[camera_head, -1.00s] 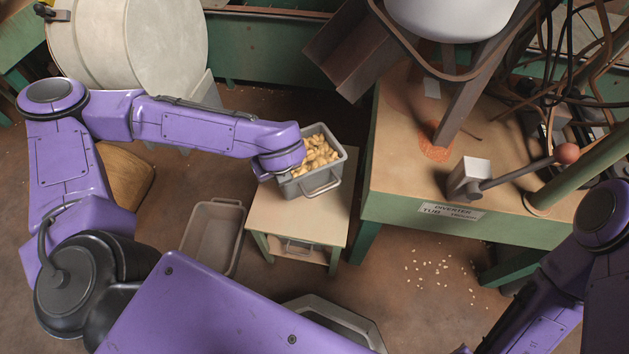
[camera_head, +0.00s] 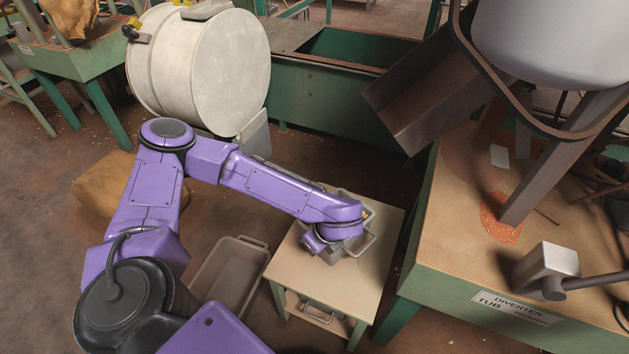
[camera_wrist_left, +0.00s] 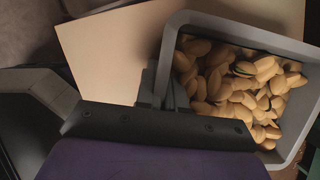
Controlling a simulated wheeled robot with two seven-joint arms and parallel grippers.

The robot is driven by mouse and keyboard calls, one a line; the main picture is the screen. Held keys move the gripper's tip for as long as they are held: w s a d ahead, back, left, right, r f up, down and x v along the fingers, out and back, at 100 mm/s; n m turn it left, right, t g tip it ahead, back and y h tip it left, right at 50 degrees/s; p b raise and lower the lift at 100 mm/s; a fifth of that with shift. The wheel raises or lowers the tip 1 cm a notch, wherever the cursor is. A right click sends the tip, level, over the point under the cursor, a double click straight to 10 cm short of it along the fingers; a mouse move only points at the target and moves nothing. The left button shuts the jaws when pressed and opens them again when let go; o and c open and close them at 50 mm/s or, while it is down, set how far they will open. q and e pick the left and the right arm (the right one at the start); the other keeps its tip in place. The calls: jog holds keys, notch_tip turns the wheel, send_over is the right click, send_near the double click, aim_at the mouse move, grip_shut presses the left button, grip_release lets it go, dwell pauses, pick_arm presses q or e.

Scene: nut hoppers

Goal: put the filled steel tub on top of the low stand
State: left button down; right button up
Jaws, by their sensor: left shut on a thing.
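The grey steel tub (camera_head: 352,246) is over the back part of the low stand's top (camera_head: 335,288). My left wrist covers most of it in the head view, and I cannot tell whether its base touches the stand. In the left wrist view the tub's rim (camera_wrist_left: 250,27) surrounds a heap of pistachio nuts (camera_wrist_left: 235,92), and the stand's pale top (camera_wrist_left: 105,50) lies beside it. My left gripper (camera_wrist_left: 157,85) is shut on the tub's near wall. My right gripper is out of view.
An empty grey-brown tub (camera_head: 229,275) is on the floor left of the stand. Another handled container (camera_head: 317,312) is under the stand's top. The diverter table (camera_head: 455,262) stands close on the right, with a brown chute (camera_head: 435,105) above. A large pale drum (camera_head: 215,70) is behind.

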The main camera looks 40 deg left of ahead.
pick_arm(q)
jog(key=shift+r, duration=0.1)
jog(key=c, duration=1.3)
grip_release()
jog(key=shift+o, duration=0.2)
jog(key=p+v, duration=0.3)
jog(key=v, duration=0.8)
jog(key=shift+r+p, duration=0.2)
jog(key=shift+p, duration=0.1)
jog(key=shift+d+r, duration=0.15)
jog(key=shift+r, duration=0.1)
